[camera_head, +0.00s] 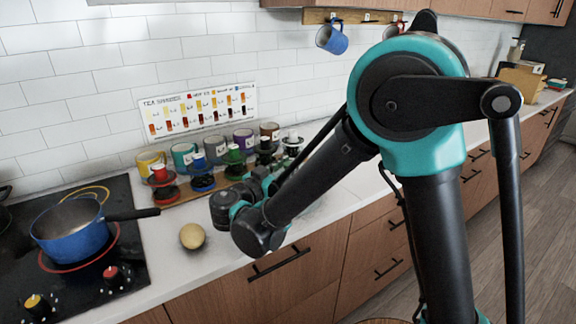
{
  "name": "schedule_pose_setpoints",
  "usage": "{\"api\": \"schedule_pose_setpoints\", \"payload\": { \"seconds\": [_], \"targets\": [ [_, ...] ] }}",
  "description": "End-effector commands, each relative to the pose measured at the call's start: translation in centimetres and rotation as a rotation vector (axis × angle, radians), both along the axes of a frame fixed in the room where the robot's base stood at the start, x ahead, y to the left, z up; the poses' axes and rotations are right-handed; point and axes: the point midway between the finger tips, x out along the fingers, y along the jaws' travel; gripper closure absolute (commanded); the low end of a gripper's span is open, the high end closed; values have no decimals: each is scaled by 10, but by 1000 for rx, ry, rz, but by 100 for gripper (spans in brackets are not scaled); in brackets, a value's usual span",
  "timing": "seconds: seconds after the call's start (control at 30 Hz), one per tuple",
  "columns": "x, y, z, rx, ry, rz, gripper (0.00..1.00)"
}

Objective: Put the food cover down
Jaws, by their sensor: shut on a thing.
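I cannot make out a food cover in this view. My arm reaches down and left over the counter (205,262), with its wrist low above the counter, in front of the cups. The fingers of my gripper are hidden behind or among the wrist parts, so I cannot see the jaws or anything between them. My forearm also blocks part of the counter behind it.
A blue pot (70,236) sits on the black stove (100,278) at left, its handle pointing right. A round yellowish item (192,236) lies near the counter edge. Several coloured cups, including a yellow cup (150,163), stand along the wall. A blue mug (332,39) hangs above.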

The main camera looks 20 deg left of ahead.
Motion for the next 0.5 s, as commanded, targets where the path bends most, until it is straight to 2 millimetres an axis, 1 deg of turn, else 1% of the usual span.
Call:
{"api": "schedule_pose_setpoints", "payload": {
  "seconds": [0.3, 0.33, 0.47, 0.5],
  "targets": [
    [0, 0, -2, 0, 0, 0, 100],
    [0, 0, -2, 0, 0, 0, 71],
    [0, 0, -2, 0, 0, 0, 55],
    [0, 0, -2, 0, 0, 0, 54]
  ]
}}
